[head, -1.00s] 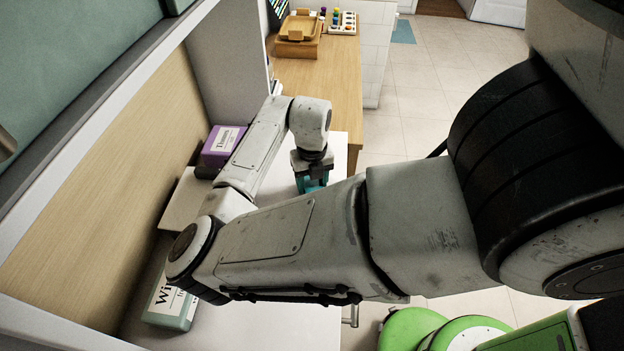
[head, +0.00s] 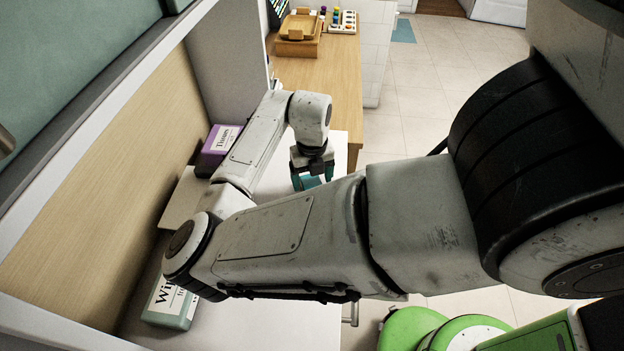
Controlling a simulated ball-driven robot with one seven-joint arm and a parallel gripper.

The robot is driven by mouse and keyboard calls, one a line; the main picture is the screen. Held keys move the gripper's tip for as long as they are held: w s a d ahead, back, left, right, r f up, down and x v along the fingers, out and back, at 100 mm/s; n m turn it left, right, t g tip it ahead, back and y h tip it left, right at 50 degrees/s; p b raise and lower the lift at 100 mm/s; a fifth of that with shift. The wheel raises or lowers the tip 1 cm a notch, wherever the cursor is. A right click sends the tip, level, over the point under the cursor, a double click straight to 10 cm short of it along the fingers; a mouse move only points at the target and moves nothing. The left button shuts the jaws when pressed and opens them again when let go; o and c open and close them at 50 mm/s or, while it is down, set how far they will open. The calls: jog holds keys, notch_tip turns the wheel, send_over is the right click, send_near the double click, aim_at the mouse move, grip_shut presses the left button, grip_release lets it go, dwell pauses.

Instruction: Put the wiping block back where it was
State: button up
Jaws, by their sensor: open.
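The teal block (head: 309,183), which I take to be the wiping block, lies on the white vanity top near its right edge, partly hidden by my gripper and forearm. My gripper (head: 313,172) points down right over it. Its fingers are open, with the tips close to the block. I cannot tell whether they still touch it.
A purple tissue box (head: 217,146) stands left of my arm by the wall. A pale box marked "Wi" (head: 171,304) sits at the front left. A wooden counter (head: 336,85) behind holds a wooden tray (head: 298,27) and a bottle rack (head: 343,24).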

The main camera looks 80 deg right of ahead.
aim_at(312, 183)
notch_tip(312, 183, up, 11)
jog(key=b, duration=0.1)
dwell(0.8)
